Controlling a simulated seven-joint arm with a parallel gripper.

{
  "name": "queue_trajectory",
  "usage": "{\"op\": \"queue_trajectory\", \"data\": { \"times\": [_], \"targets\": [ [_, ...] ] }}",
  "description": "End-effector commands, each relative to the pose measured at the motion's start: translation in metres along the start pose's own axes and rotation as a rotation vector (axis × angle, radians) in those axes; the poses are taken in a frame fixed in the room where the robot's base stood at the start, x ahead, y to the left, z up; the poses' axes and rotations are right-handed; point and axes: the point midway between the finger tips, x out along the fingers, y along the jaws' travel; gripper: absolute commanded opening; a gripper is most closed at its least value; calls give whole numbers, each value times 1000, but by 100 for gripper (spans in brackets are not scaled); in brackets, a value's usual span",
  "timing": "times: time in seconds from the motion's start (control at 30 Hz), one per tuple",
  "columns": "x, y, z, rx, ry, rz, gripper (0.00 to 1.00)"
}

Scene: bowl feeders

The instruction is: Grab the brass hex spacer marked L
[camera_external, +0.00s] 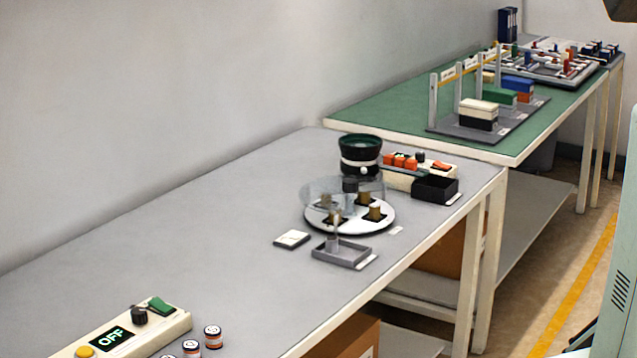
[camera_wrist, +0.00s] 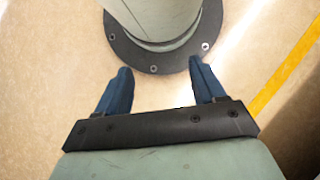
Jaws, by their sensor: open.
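Several small brass spacers stand on dark square pads on a round white turntable (camera_external: 350,228) in the external view. One brass spacer (camera_external: 375,211) is at the right, one (camera_external: 336,214) at the front left, and another (camera_external: 364,198) behind. Their marks are too small to read, so I cannot tell which is L. A clear disc (camera_external: 318,187) partly covers the turntable. My gripper (camera_wrist: 160,68) shows in the wrist view with its two blue fingers apart and nothing between them. It is over the floor, away from the turntable, and is not seen in the external view.
A dark bowl feeder (camera_external: 361,150) stands behind the turntable, with a black bin (camera_external: 435,189) to its right. A grey tray (camera_external: 341,252) and a white card (camera_external: 292,239) are in front. A control box (camera_external: 120,335) reads OFF. The grey bench (camera_external: 180,245) is clear between.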

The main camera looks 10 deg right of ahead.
Motion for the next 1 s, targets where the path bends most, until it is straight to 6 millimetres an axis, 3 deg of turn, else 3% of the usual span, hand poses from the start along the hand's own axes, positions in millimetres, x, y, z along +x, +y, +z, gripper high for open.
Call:
{"op": "queue_trajectory", "data": {
  "times": [0.17, 0.27, 0.57, 0.77, 1.0],
  "targets": [
    [0, 0, 0, 0, 0, 0, 68],
    [0, 0, 0, 0, 0, 0, 60],
    [-3, 0, -6, -3, 4, 1, 60],
    [-32, -5, -43, -31, 33, 11, 60],
    [-92, -18, -100, -80, 82, 28, 60]
  ]
}}
